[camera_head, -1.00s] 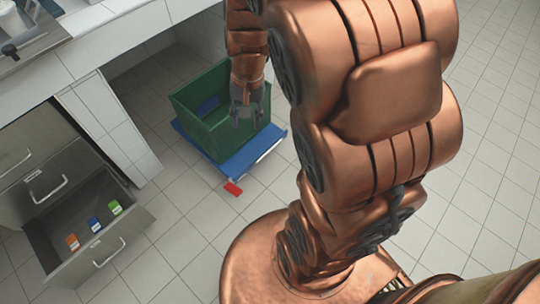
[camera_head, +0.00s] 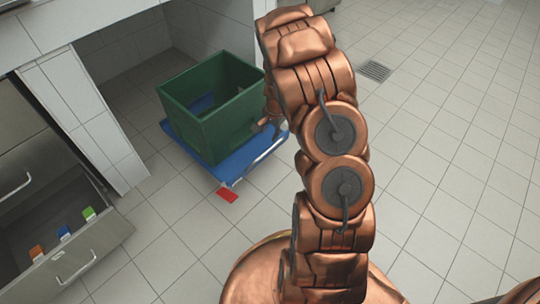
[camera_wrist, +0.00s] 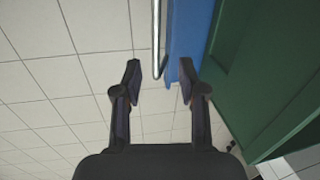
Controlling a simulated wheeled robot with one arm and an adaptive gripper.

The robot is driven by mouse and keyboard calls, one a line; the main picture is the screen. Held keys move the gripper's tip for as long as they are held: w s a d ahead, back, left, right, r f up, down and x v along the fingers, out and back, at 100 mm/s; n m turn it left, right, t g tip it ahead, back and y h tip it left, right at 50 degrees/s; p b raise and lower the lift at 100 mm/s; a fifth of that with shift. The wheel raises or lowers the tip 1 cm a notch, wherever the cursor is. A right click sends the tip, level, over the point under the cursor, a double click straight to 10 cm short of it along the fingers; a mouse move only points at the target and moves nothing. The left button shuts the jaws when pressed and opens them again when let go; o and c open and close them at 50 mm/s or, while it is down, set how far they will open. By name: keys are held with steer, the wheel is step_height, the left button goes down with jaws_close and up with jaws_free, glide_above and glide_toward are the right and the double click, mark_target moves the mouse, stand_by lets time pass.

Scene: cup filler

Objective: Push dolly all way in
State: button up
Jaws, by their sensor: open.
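The blue dolly (camera_head: 240,163) stands on the tiled floor, at the opening of a recess under the counter. It bears a green open crate (camera_head: 225,125) with something blue inside. A red pedal (camera_head: 227,195) sticks out at its near corner, and a metal bar (camera_head: 268,150) runs along its right edge. In the wrist view, my gripper (camera_wrist: 160,75) is open and empty. The bar (camera_wrist: 157,35) shows ahead between the fingers, with the dolly's blue edge (camera_wrist: 188,35) and the crate (camera_wrist: 265,70) to the right. In the head view my arm largely hides the gripper beside the crate.
An open drawer (camera_head: 85,250) with several coloured items inside juts out at the left. A tiled counter wall (camera_head: 85,110) stands between the drawer and the recess. The floor (camera_head: 450,170) on the right is clear, with a drain grate (camera_head: 375,71).

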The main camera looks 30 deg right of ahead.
steer(key=b, duration=0.1)
glide_toward(269, 149)
steer(key=f, duration=0.1)
steer(key=shift+m, duration=0.4)
steer(key=f, duration=0.2)
steer(key=w+f+b, duration=0.1)
steer(key=f, duration=0.2)
steer(key=f+b, duration=0.1)
steer(key=f, duration=0.1)
steer(key=shift+w+a+f, duration=0.1)
steer(key=shift+w+f, duration=0.1)
steer(key=shift+w, duration=0.1)
jaws_close()
